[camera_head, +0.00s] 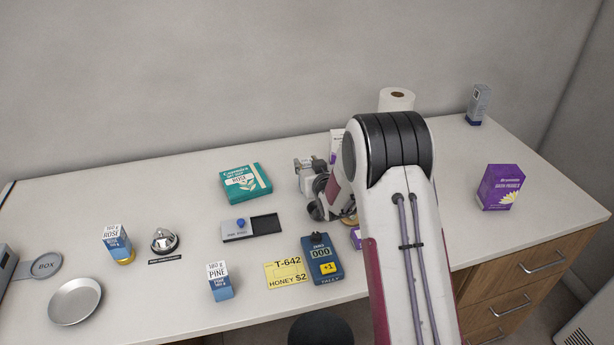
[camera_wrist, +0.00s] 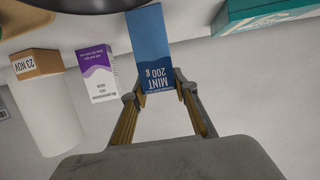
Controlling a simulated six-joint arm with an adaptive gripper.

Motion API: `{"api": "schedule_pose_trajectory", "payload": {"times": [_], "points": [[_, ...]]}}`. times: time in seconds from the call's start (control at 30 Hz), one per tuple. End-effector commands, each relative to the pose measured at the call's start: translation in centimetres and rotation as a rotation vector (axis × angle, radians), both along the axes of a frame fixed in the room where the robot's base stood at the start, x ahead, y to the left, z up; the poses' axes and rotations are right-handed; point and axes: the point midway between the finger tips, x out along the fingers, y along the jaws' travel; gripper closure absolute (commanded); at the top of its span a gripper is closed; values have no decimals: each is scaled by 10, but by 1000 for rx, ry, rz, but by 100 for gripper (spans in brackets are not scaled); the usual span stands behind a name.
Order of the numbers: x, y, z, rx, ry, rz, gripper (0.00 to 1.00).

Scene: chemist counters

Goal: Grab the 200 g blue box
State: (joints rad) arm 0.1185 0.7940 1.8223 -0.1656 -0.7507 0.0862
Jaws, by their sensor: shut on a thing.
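In the wrist view, a blue box (camera_wrist: 150,45) labelled "MINT 200 g" sits between the two fingers of my gripper (camera_wrist: 160,88). The fingers are shut on the labelled end of the box, one on each side. Its far end reaches up to a dark round shape at the picture's top. In the head view my gripper (camera_head: 318,192) is at the middle of the counter, partly behind my arm, and the mint box cannot be made out there.
In the wrist view a purple-and-white box (camera_wrist: 97,72) stands close beside the blue box. On the counter (camera_head: 190,190) are a pine box (camera_head: 220,282), a rose box (camera_head: 117,244), a bell (camera_head: 163,241), a teal box (camera_head: 246,183) and a purple box (camera_head: 500,187).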

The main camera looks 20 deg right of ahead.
Motion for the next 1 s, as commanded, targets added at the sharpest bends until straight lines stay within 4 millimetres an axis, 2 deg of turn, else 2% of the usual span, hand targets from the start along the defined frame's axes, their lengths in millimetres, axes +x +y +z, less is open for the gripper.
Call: {"api": "schedule_pose_trajectory", "payload": {"times": [0.27, 0.47, 1.0], "points": [[0, 0, 2, 0, -1, 0, 98], [1, 0, 14, 0, -4, 0, 98], [0, 0, 81, 0, -5, 0, 98]]}}
